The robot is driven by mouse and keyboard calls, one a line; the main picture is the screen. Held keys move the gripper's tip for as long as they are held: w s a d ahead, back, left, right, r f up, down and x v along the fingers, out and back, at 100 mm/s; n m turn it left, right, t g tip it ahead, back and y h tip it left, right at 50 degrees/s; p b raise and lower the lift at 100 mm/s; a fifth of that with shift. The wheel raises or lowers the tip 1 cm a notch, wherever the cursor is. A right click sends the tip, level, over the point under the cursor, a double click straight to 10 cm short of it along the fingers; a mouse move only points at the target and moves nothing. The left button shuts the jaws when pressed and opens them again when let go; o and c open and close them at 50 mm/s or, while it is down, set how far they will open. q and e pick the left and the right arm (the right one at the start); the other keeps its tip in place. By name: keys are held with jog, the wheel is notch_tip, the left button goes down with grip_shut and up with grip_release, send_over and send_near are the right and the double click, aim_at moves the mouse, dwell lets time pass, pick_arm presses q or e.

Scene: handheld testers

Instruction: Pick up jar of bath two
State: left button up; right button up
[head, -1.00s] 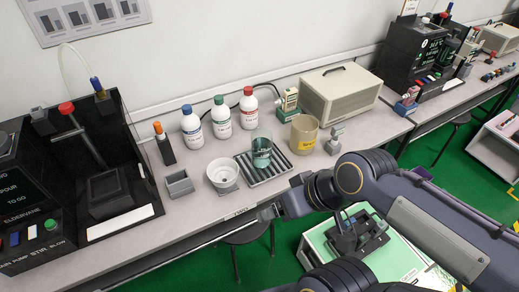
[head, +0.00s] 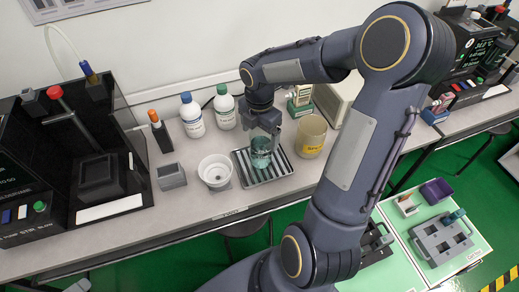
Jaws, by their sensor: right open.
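A clear glass jar of teal liquid (head: 261,158) stands upright on a dark ribbed tray (head: 283,178) on the bench. Its label is too small to read, so I cannot confirm that it is bath two. My right gripper (head: 262,140) points down from above at the jar's top, with its fingers open around the rim area. Whether they touch the glass is hard to tell. My left gripper does not show clearly.
An amber jar with a yellow label (head: 312,138) stands close right of the tray. A white bowl (head: 216,171) is close left, beside a grey block (head: 171,177). Blue-capped (head: 191,117) and green-capped (head: 224,108) bottles stand behind. My right arm covers the bench's right part.

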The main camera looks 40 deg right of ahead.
aim_at(261, 141)
jog(key=f, duration=0.5)
jog(key=shift+w+d, duration=0.2)
jog(key=shift+d, duration=0.15)
jog(key=shift+r, duration=0.1)
jog(key=c, duration=1.5)
jog(key=shift+r, duration=0.15)
